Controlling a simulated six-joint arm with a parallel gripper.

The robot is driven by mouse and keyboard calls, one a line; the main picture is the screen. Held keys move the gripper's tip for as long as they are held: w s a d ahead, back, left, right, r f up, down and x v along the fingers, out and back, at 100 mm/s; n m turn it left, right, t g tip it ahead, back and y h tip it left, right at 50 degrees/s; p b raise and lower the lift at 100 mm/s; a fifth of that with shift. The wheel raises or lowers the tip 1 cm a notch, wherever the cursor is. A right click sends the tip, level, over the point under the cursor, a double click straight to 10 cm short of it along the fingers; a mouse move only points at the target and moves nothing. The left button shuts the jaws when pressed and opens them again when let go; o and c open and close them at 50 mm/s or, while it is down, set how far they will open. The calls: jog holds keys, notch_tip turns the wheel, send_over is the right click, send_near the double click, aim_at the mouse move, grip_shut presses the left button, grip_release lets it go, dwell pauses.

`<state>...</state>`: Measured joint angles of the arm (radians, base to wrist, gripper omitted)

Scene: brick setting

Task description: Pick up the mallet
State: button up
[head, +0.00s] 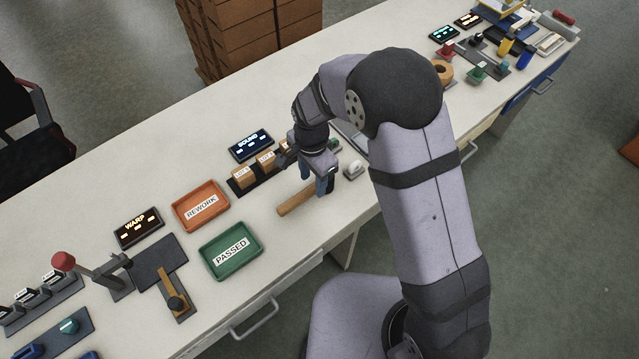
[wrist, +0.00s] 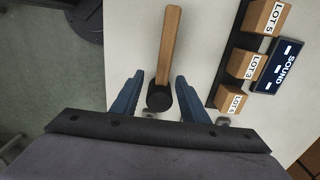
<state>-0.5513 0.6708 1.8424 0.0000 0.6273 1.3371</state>
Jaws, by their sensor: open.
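The mallet lies on the white bench. Its wooden handle (head: 296,202) shows in the head view, while my gripper covers its head end there. In the wrist view the wooden handle (wrist: 171,50) points away from me and the dark round mallet head (wrist: 159,97) is nearest. My gripper (wrist: 160,84) is open, with one blue finger on each side of the mallet head and a gap to each. It also shows in the head view (head: 314,187), low above the bench. I cannot tell the exact height of the fingertips over the mallet.
Blocks marked LOT (wrist: 242,65) stand in a dark rack beside the mallet, with the SOUND display (head: 250,145) behind. The orange REWORK tray (head: 179,211) and green PASSED tray (head: 207,259) lie left. A small white object (head: 354,169) is right of my gripper.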

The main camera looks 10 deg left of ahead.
aim_at(314, 187)
jog(key=shift+w+f+p, duration=0.25)
jog(key=shift+f+p, duration=0.2)
jog(key=shift+f, duration=0.85)
jog(key=shift+w+f+p, duration=0.2)
jog(key=shift+f+p, duration=0.25)
jog(key=shift+f, duration=0.8)
grip_shut()
